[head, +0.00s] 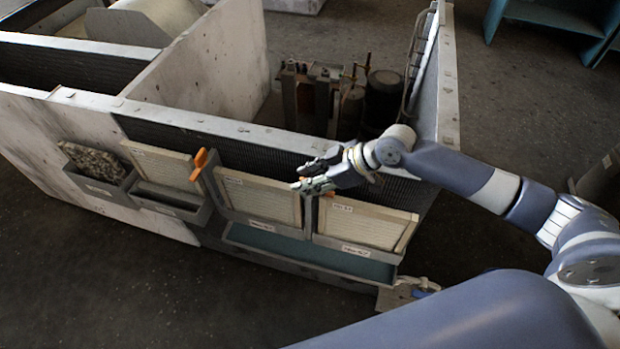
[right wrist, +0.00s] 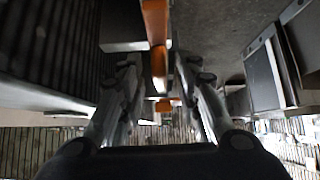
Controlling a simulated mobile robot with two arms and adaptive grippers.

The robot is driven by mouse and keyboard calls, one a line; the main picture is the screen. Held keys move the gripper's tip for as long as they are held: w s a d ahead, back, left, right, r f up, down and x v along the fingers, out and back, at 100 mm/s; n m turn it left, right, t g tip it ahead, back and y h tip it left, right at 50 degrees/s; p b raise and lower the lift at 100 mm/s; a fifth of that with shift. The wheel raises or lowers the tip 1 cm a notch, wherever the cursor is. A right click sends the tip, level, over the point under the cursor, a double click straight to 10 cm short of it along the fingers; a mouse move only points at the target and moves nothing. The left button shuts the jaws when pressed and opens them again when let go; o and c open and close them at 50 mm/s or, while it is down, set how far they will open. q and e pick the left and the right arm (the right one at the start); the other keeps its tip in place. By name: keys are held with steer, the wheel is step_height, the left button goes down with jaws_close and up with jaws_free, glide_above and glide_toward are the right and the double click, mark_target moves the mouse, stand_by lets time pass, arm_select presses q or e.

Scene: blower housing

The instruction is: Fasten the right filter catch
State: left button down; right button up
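In the head view two framed pleated filters stand side by side in the housing wall, a left one (head: 259,199) and a right one (head: 361,223). An orange catch (head: 201,163) sticks up tilted at the left filter's outer edge. My right gripper (head: 312,176) is at the post between the two filters, its fingers pointing left and apart. In the right wrist view an orange catch lever (right wrist: 157,38) lies between the spread fingers (right wrist: 156,75), with gaps on both sides. My left gripper is not in view.
A grey holder (head: 165,204) with a pale filter and a dirty filter (head: 94,161) hangs on the wall at left. A teal tray (head: 300,255) runs below the filters. The housing's top rim (head: 240,131) passes just behind the gripper. Machinery (head: 330,95) stands inside.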

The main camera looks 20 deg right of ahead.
steer(key=v, duration=1.2)
stand_by(0.3)
